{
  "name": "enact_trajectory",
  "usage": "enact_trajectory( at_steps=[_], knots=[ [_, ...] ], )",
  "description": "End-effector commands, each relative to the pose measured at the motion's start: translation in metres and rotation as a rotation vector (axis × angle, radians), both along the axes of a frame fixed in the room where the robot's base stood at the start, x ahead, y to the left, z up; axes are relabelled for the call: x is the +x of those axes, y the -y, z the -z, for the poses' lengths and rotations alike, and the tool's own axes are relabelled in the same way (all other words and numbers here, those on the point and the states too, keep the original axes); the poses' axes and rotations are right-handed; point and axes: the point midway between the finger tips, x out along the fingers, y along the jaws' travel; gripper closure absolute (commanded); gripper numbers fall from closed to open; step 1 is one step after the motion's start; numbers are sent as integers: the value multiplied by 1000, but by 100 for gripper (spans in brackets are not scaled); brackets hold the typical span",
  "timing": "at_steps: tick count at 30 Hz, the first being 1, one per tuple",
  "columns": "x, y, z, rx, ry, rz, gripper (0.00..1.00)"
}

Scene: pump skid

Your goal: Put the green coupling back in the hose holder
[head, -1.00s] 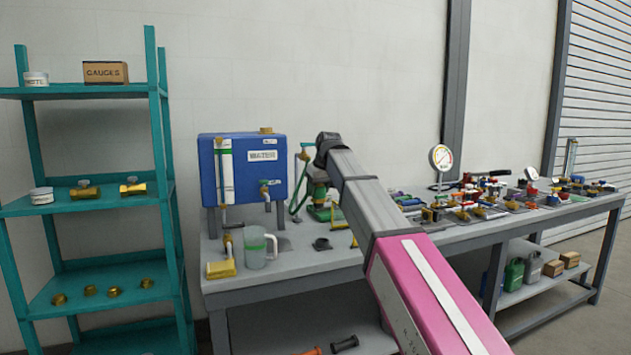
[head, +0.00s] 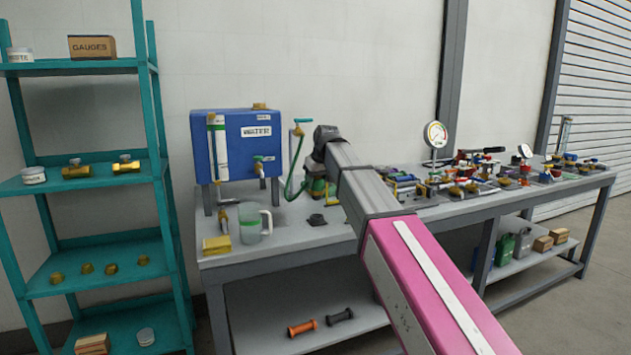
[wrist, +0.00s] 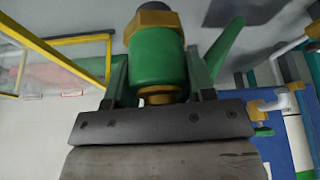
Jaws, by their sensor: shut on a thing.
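The green coupling (wrist: 157,58) has a brass hex collar and a dark end at the top of the wrist view. A brass part shows at its lower end. My gripper (wrist: 158,75) is shut on it, one finger on each side. In the head view my arm hides the fingers and the coupling cannot be made out clearly. A green hose (head: 291,185) hangs in a curve from a slim post (head: 297,130) beside the water tank. I cannot tell for sure which fixture is the hose holder.
The blue water tank (head: 235,150) stands left of my arm, with a clear jug (head: 252,224) and a yellow block (head: 217,245) in front. A small dark fitting (head: 317,219) lies on the bench. A yellow frame (wrist: 107,55) is close by on the left. Valves crowd the bench's right.

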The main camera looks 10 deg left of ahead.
Motion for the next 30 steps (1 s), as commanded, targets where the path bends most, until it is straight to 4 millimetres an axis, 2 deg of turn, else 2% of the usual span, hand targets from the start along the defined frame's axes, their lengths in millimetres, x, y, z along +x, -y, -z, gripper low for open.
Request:
enact_trajectory(
  at_steps=[6, 11, 30],
  knots=[
    [0, 0, -6, 0, 0, -45, 83],
    [-1, 0, 0, 0, 0, -44, 83],
    [-1, 0, 51, 0, 0, -44, 83]
  ],
)
